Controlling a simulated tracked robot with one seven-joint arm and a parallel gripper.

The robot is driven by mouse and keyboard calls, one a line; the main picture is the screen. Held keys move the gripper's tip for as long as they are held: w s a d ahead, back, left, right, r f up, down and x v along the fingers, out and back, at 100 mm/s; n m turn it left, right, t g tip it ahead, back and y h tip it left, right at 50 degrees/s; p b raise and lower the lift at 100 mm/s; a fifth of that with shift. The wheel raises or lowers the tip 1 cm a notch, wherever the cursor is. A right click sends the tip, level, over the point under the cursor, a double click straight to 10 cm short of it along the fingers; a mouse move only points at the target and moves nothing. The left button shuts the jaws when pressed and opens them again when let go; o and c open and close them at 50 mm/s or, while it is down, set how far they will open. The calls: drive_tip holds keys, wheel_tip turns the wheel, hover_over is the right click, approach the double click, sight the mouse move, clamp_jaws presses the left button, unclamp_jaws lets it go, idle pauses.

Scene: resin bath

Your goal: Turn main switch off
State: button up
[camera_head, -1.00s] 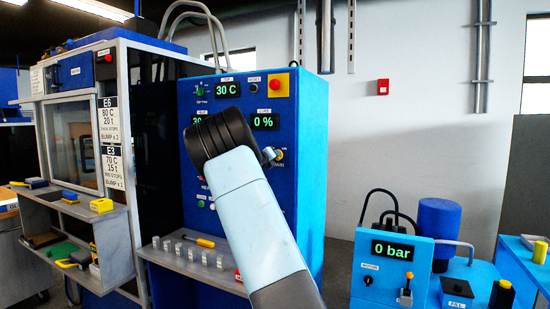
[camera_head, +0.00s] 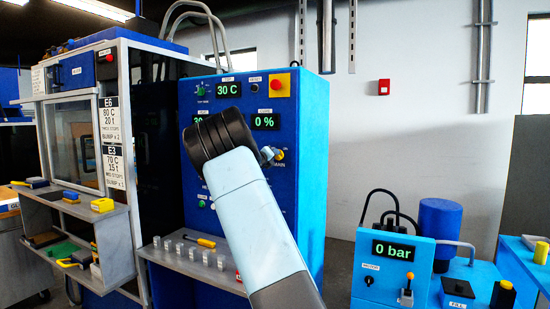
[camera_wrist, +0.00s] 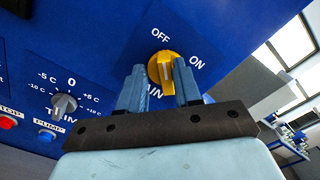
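The main switch is a yellow knob (camera_wrist: 165,68) on the blue panel. In the wrist view its raised grip runs roughly up and down the picture; OFF is printed above it and ON to its upper right. I cannot tell for sure which it is set to. My gripper (camera_wrist: 160,84) has its two fingers apart at the knob, with the grip between their tips. The right finger is close to the grip; a gap shows on the left. In the head view the knob (camera_head: 279,154) shows just right of my wrist, which hides part of the panel.
The blue cabinet (camera_head: 311,130) has lit displays reading 30 C and 0 %. A temperature trim knob (camera_wrist: 64,104), a red button (camera_wrist: 8,121) and a blue pump button (camera_wrist: 46,136) sit left of my gripper. A pump unit (camera_head: 393,270) reading 0 bar stands at right.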

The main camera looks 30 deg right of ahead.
drive_tip(key=shift+o, duration=0.5)
drive_tip(key=shift+s+d, duration=0.1)
drive_tip(key=shift+d, duration=0.05)
drive_tip(key=v, duration=1.4)
drive_tip(key=shift+d+f, duration=0.1)
